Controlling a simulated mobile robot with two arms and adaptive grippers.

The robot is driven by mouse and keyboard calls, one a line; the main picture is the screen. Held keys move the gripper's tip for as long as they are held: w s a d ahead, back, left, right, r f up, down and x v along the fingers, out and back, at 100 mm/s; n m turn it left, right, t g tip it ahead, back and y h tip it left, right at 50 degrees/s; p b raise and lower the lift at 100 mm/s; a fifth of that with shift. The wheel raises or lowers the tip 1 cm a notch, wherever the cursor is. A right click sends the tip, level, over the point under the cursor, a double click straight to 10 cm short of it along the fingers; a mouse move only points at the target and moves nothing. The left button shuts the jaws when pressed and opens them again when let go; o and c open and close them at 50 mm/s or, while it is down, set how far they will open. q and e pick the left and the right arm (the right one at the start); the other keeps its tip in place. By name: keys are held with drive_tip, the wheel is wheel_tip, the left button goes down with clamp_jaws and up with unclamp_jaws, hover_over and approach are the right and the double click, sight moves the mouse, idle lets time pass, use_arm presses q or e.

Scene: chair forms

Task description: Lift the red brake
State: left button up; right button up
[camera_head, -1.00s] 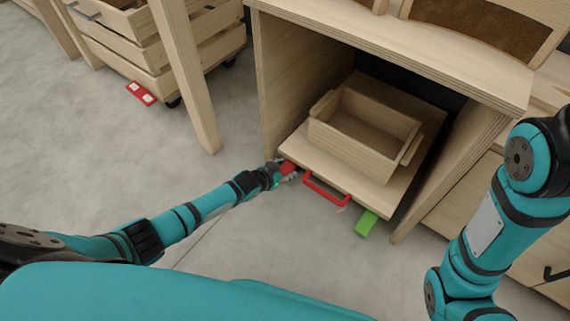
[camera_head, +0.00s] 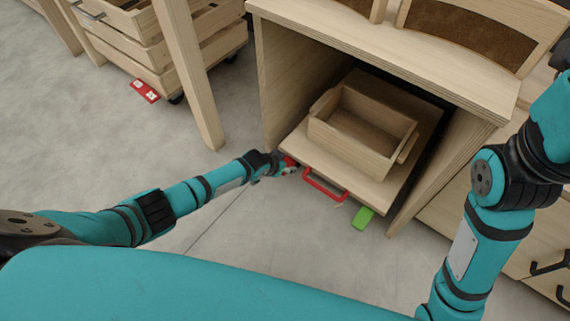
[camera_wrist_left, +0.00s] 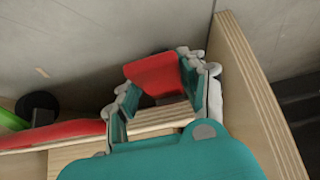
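The red brake (camera_head: 290,161) is a small red pedal at the front left corner of a low wooden platform (camera_head: 375,190) under the table. My left gripper (camera_head: 282,169) is at this corner and partly hides the brake. In the left wrist view the brake (camera_wrist_left: 152,75) shows as a tilted red plate between the two spread fingers of my left gripper (camera_wrist_left: 160,85). The fingers stand on either side of it; whether they touch it is unclear. My right arm is at the right of the head view, its gripper out of frame.
A red handle (camera_head: 325,186) runs along the platform's front edge, with a green pedal (camera_head: 362,218) to its right. An open wooden box (camera_head: 362,125) stands on the platform. A table side panel (camera_wrist_left: 255,90) is close beside the left gripper. Grey floor lies clear in front.

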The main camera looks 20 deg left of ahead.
use_arm(q)
drive_tip(key=o, duration=0.4)
drive_tip(key=shift+o, duration=0.2)
drive_tip(key=v, duration=1.2)
drive_tip(key=shift+w, duration=0.1)
